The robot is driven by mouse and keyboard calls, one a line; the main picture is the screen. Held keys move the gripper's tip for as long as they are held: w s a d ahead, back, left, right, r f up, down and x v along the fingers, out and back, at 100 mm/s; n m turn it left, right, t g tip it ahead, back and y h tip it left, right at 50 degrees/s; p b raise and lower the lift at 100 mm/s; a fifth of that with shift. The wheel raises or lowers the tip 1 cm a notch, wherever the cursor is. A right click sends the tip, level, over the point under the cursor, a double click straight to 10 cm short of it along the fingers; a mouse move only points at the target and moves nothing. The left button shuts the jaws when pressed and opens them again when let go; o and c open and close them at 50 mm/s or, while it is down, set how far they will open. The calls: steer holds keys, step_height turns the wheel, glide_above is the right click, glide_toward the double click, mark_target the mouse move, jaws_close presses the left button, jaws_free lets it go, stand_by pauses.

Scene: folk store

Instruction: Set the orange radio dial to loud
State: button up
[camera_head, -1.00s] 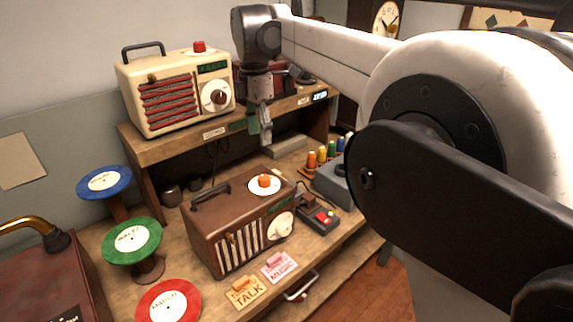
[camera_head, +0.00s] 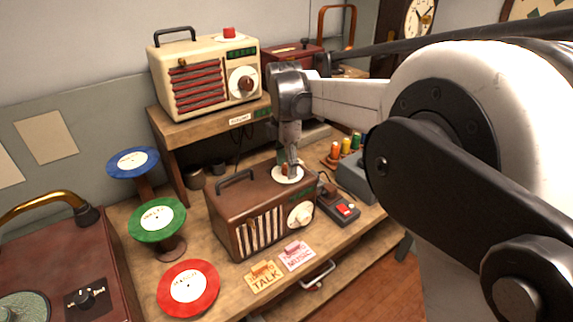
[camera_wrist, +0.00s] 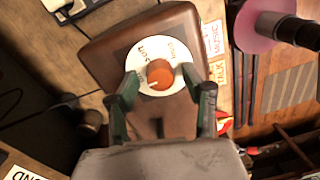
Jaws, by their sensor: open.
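The brown radio (camera_head: 232,209) stands on the workbench. Its orange dial (camera_wrist: 160,75) sits on a round white plate (camera_wrist: 143,54) on the radio's top. In the wrist view the plate has lettering that looks like "soft" and "loud" along its far side, and the dial has a pale mark toward its lower left. My gripper (camera_wrist: 162,79) is open, with one green-and-dark finger on each side of the dial. In the head view my gripper (camera_head: 289,165) is over the radio's top and partly hides the dial. I cannot tell whether the fingers touch it.
A cream radio (camera_head: 190,88) with a red knob stands on the shelf behind. A device with a red button (camera_head: 343,209) is to the right. TALK (camera_head: 264,278) and MUSIC (camera_head: 296,256) cards lie in front. Colored discs stand at left, including a green one (camera_head: 157,221).

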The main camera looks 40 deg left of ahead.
steer(key=shift+f, duration=0.1)
steer(key=shift+c, duration=0.5)
jaws_close()
